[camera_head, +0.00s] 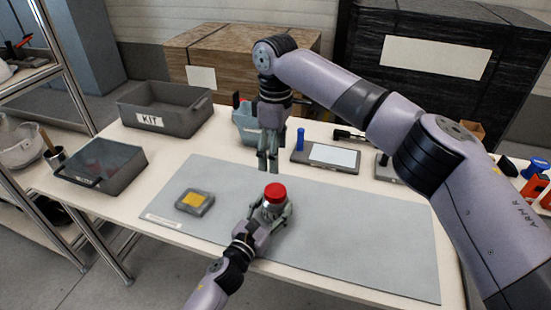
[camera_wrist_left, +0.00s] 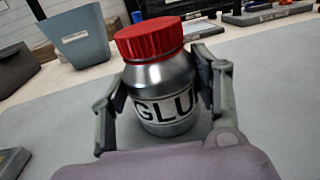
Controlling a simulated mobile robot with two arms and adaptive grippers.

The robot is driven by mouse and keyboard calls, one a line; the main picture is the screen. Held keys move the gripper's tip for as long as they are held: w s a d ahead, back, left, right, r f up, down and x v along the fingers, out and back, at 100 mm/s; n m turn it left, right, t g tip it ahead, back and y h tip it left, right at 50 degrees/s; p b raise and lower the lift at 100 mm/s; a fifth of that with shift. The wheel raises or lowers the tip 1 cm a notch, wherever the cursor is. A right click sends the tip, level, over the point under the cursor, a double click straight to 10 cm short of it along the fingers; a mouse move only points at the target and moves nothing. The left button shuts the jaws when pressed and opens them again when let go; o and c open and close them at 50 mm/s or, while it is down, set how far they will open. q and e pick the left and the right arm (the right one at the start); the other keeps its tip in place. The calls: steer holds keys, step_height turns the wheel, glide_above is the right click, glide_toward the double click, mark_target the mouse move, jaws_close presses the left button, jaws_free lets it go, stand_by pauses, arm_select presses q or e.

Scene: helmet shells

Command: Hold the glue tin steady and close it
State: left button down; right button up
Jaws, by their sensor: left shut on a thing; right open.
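The glue tin (camera_head: 273,209) is a silver, rounded tin standing upright on the grey mat (camera_head: 350,235). Its label reads "GLU" in the left wrist view (camera_wrist_left: 165,108), the rest being hidden. A red ribbed cap (camera_head: 275,192) sits on top of the tin; it also shows in the left wrist view (camera_wrist_left: 149,39). I cannot tell how tight it is. My left gripper (camera_head: 268,217) is shut around the tin's body, one finger on each side. My right gripper (camera_head: 268,164) points down, open and empty, behind the tin and apart from the cap.
The mat's right side is clear.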

arm_select(q)
steer(key=shift+c, duration=2.3)
jaws_free()
steer(key=v, duration=1.2)
steer(key=shift+s+f, duration=0.1)
steer(key=shift+f, duration=0.05)
